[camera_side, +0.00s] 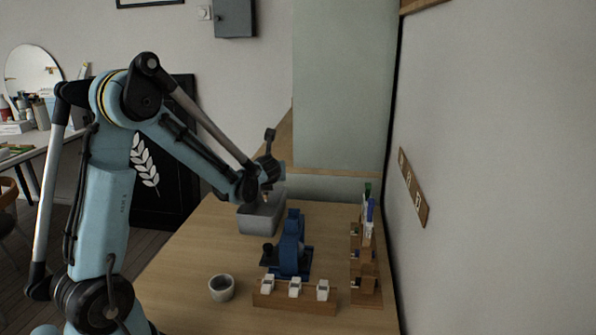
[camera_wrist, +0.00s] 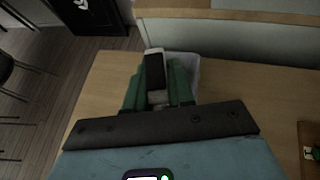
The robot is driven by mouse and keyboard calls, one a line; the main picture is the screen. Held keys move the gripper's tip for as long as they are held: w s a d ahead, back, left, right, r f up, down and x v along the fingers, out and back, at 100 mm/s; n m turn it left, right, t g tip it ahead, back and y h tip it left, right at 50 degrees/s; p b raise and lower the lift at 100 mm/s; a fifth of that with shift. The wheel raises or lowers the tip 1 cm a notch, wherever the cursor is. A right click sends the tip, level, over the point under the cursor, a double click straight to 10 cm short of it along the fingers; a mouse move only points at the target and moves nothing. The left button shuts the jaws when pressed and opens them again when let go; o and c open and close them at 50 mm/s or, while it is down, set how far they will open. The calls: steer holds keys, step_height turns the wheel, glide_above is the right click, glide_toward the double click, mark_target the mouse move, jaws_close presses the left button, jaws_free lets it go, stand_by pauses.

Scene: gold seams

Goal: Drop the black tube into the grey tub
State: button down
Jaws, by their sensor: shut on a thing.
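The grey tub (camera_side: 262,219) stands on the wooden table, beyond the blue device. In the wrist view, part of the pale tub (camera_wrist: 191,62) shows behind the fingers. My gripper (camera_side: 266,193) is over the tub in the side view. Its green fingers (camera_wrist: 158,88) are shut on the black tube (camera_wrist: 155,72), which has pale ends and stands lengthwise between them in the wrist view. The tube is too small to make out in the side view. The fingers and the tube hide much of the tub's inside.
A blue device (camera_side: 291,245) stands on the table in front of the tub. A wooden rack (camera_side: 290,303) with white pieces, a small grey cup (camera_side: 221,288) and a wooden holder with pens (camera_side: 366,262) are nearer the front. The wall closes off the right side.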

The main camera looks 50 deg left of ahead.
steer(key=c, duration=0.9)
jaws_free()
steer(key=shift+d, duration=0.1)
steer(key=v, duration=1.2)
